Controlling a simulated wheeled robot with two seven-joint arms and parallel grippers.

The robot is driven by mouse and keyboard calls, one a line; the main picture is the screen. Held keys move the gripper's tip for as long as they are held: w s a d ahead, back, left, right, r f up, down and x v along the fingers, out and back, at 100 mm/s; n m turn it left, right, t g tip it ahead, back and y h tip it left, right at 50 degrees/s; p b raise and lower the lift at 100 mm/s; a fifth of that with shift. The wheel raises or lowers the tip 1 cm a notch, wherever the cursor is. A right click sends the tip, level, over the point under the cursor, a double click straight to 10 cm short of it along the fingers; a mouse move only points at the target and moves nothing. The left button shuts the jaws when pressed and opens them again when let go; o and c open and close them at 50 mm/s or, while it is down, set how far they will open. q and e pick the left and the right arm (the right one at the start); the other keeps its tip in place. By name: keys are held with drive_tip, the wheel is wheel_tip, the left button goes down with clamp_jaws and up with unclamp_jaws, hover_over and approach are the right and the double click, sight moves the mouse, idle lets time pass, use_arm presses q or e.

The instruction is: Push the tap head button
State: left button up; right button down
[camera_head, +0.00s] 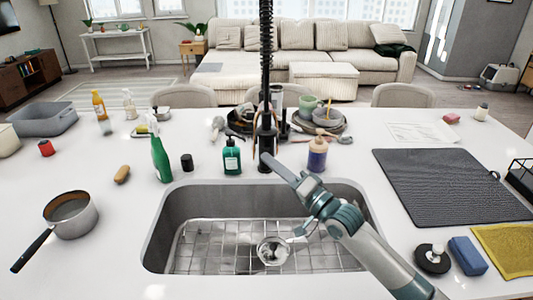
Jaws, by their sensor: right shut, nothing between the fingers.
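The black tap (265,133) stands behind the sink. Its coiled spring hose (266,45) runs up out of the top of the picture. I cannot make out the button on the tap head. My right gripper (270,162) comes in from the lower right and reaches over the sink. It is shut and empty, with its tip close in front of the tap's lower body in the picture. I cannot tell whether it touches the tap. My left gripper is not in view.
The sink (163,235) has a wire rack at its bottom. A teal soap bottle (232,158) and a purple-brown bottle (317,155) flank the tap. Dishes (325,118) stand behind it. A dark mat (445,185) lies right; a pot (72,214) stands left.

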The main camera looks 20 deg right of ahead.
drive_tip(key=shift+w+d, duration=0.2)
drive_tip(key=shift+w, duration=0.45)
idle(1.0)
drive_tip(key=shift+s, duration=0.1)
drive_tip(key=shift+s+a+p, duration=0.2)
drive_tip(key=shift+s+p, duration=0.25)
drive_tip(key=shift+s, duration=0.15)
idle(0.3)
drive_tip(key=s+a+p, duration=0.1)
drive_tip(key=s+p, duration=0.2)
drive_tip(key=s, duration=0.2)
drive_tip(key=shift+s+a, duration=0.35)
drive_tip(key=shift+s, duration=0.05)
